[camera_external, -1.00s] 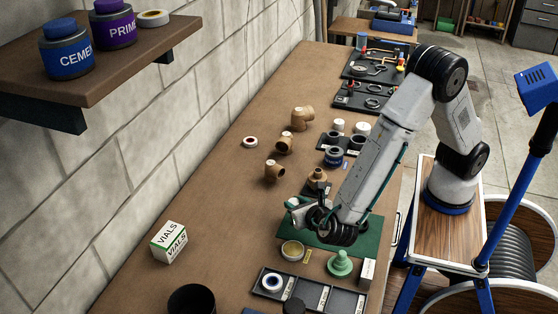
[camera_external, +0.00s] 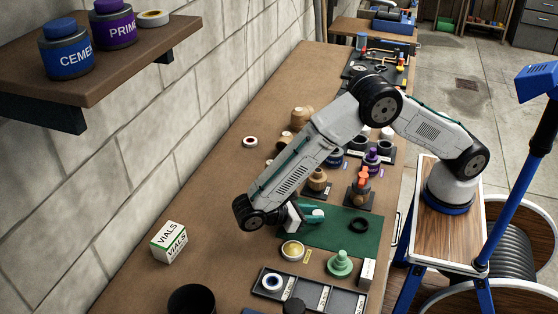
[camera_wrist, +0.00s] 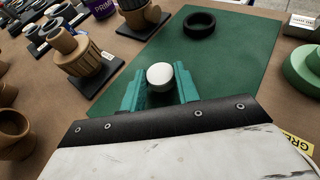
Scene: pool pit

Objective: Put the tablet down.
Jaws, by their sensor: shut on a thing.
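The tablet (camera_wrist: 160,75) is a small white round piece between the teal fingers of my gripper (camera_wrist: 157,80) in the wrist view. My gripper is shut on it. The green mat (camera_wrist: 225,75) lies beyond and below the fingertips; I cannot tell whether the tablet touches it.
A black ring (camera_external: 359,225) lies on the mat. A green knobbed piece (camera_external: 340,263), a yellow-topped round dish (camera_external: 292,251) and a compartment tray (camera_external: 312,291) are at the near side. Brown fittings (camera_wrist: 85,55) stand left in the wrist view. Bare bench surrounds the vials box (camera_external: 169,241).

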